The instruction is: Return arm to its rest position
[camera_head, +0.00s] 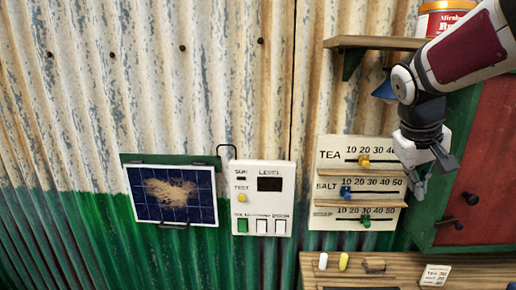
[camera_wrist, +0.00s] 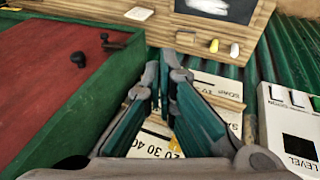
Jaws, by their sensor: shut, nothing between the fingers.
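My gripper (camera_head: 418,186) is shut and empty, pointing down at the right edge of the white slider board (camera_head: 328,168). My arm comes in from the upper right. In the wrist view the closed fingers (camera_wrist: 164,78) stand in front of the slider board, hiding much of it. The board has TEA, SALT and a blurred third row. Its yellow slider (camera_head: 364,161), blue slider (camera_head: 346,192) and green slider (camera_head: 366,221) all show in the head view.
A red door in a green frame (camera_head: 445,200) with a dark knob stands close right of my gripper. A wooden shelf (camera_head: 350,42) holds a tin (camera_head: 436,22). A switch panel (camera_head: 263,214) and a solar panel (camera_head: 160,207) are left. A wooden counter (camera_head: 400,272) lies below.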

